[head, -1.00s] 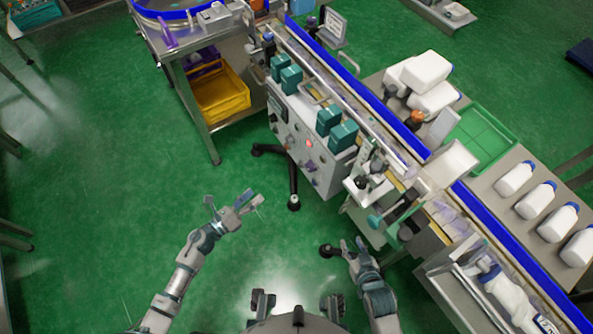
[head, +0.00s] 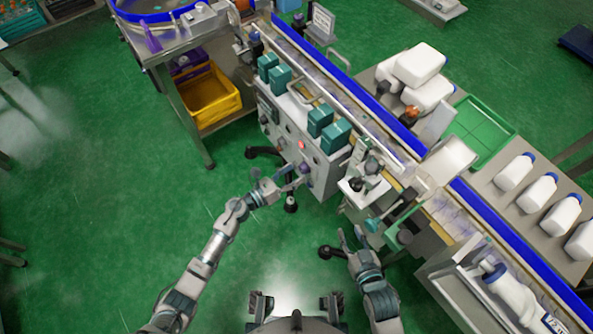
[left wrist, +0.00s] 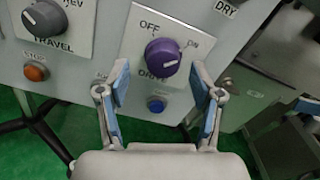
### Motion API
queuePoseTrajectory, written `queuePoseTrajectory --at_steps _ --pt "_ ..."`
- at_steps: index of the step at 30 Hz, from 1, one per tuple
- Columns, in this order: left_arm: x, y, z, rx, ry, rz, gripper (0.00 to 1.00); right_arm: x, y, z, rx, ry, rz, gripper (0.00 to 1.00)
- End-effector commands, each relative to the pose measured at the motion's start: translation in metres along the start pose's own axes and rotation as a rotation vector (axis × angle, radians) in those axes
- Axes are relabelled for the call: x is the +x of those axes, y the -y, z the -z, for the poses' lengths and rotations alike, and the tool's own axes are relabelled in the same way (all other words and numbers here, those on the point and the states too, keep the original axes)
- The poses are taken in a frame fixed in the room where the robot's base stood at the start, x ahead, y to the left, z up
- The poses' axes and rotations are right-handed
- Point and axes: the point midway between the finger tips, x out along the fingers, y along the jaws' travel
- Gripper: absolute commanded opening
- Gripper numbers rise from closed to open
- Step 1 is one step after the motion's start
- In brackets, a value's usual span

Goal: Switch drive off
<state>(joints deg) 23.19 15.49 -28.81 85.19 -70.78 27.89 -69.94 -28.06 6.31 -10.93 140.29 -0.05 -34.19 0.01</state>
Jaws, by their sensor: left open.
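The purple drive knob (left wrist: 162,56) sits on a pale plate marked OFF and ON, with DRIVE printed below. OFF is above the knob to the left, ON to the right. A short white mark shows on the knob's face, but I cannot tell which label it points at. In the head view the knob (head: 304,168) is on the front of the grey control cabinet (head: 283,137). My left gripper (left wrist: 161,72) is open, its fingers on either side of the knob's lower part, with no clear contact. My right gripper (head: 352,232) is open and empty, below the machine.
A blue button (left wrist: 156,104) is just below the knob, between my left fingers. The grey travel knob (left wrist: 45,18) and an orange button (left wrist: 36,72) are to the left. A conveyor (head: 350,85) runs behind the cabinet.

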Motion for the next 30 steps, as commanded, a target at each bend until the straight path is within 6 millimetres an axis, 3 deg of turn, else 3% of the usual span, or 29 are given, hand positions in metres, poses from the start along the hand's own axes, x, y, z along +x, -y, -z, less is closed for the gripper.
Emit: queuePoseTrajectory --at_steps 5,14,21,30 --pt "0.0144 0.0000 0.0007 -0.001 0.000 0.000 0.66 0.0010 0.0002 0.0041 0.001 -0.029 0.001 0.40" --pt "0.0138 -0.0017 -0.0006 -0.003 0.003 0.001 0.66 0.0012 0.0007 0.0068 0.000 -0.041 0.002 0.40" --pt "0.0151 -0.0014 -0.0001 -0.001 0.001 -0.001 0.06 0.0015 0.0021 0.0063 0.001 -0.038 0.006 0.40" --pt "0.0161 -0.0021 -0.0011 -0.020 0.002 -0.003 0.06 0.0011 0.0013 0.0051 -0.001 -0.025 0.004 0.40"
